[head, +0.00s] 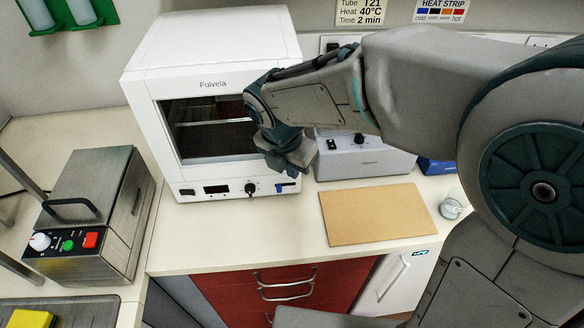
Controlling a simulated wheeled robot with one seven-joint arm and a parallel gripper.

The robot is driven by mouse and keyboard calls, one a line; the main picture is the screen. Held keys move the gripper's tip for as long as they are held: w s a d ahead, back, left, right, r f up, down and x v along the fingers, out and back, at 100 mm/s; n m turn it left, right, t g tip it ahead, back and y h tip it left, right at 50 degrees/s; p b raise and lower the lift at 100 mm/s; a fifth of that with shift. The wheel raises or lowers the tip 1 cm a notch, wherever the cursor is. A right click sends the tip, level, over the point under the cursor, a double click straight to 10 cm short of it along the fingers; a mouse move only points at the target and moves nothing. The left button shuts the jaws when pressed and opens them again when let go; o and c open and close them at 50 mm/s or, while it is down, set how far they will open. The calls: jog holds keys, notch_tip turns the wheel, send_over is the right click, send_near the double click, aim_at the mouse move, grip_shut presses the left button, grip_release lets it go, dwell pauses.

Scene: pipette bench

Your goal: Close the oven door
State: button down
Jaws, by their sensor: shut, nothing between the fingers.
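The white oven (222,85), marked Fulvela, stands at the back of the bench. Its dark front window (205,140) shows a shelf inside. No door panel is seen swung out. The front looks flush at the left and top, but my arm hides the right part of the front, so I cannot tell whether the door is fully shut. My gripper (288,167) is shut and empty, just in front of the oven's lower right front, above the knob. Whether it touches the oven is unclear.
A grey device (362,160) stands right of the oven, behind a tan board (375,213). A steel box (92,205) with a black handle stands at the left. A small clear container (452,208) is at the right. The bench front before the oven is clear.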

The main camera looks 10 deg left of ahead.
jog(key=shift+w+d+r, duration=0.1)
jog(key=shift+w+r, duration=0.1)
jog(key=shift+w, duration=0.1)
jog(key=s+d+p+v, duration=0.1)
jog(key=p+v, duration=0.6)
jog(key=v, duration=0.3)
jog(key=s+d+f+m+b, duration=0.1)
jog(key=s+d+m+b, duration=0.1)
jog(key=d+m, duration=0.5)
jog(key=s+d+f+m+b, duration=0.2)
jog(key=d+m, duration=0.5)
jog(key=m, duration=0.6)
jog(key=s+d+f+m+t+y+b, duration=0.1)
jog(key=s+d+f+m+b, duration=0.1)
jog(key=d+m, duration=0.5)
jog(key=s+m, duration=0.1)
jog(key=m, duration=0.3)
jog(key=shift+s+d+b, duration=0.3)
jog(key=shift+s+d, duration=0.1)
jog(key=shift+f, duration=0.15)
